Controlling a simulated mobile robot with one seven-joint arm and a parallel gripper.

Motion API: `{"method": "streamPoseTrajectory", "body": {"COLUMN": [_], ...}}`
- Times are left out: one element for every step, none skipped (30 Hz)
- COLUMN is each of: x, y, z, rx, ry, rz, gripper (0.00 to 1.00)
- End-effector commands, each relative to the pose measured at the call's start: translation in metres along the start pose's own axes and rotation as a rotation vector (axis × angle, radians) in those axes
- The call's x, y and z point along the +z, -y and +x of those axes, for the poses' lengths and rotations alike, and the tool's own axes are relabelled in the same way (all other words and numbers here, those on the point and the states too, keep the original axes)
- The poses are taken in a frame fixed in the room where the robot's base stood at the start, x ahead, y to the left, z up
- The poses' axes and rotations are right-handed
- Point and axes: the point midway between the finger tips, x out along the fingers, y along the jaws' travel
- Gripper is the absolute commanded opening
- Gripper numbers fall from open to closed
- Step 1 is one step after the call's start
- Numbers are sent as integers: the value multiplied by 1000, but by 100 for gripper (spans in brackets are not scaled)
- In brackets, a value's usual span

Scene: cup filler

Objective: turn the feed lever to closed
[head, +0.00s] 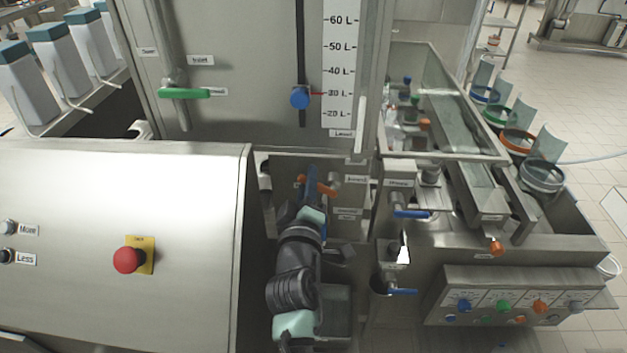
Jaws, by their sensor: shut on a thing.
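An orange lever (326,190) sits on a pipe fitting in the recess below the tank, right of the slanted control box. I take it for the feed lever; the small labels beside it are too blurred to read. My gripper (313,183) reaches up from below and is shut at this lever. The gripper and wrist cover part of the lever, so its exact angle and the grip are hard to see.
The slanted control box (190,180) with a red stop button (128,260) stands close left of my arm. Two blue-handled valves (410,213) (402,291) stick out at the right. The tank (235,40) with a green inlet lever (185,93) rises behind.

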Motion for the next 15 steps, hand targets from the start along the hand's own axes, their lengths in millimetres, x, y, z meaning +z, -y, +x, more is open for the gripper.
{"method": "streamPoseTrajectory", "body": {"x": [2,2,3,3,3,3,3,4,4,4,5,5,6,6,7], "y": [6,7,9,10,12,14,15,16,18,19,20,22,22,23,24], "z": [0,0,0,0,0,0,0,0,0,0,0,0,0,0,0], "rx": [-3,-3,-3,-3,-3,-3,-3,-4,-4,-4,-4,-4,-4,-4,-4], "ry": [3,3,3,3,3,3,3,3,3,3,3,3,3,3,3], "rz": [-45,-73,-110,-138,-165,-200,-227,-250,-283,-306,-329,-356,-377,-396,-419], "gripper": [0,0,0,0,0,0,0,0,0,0,0,0,0,0,0]}}
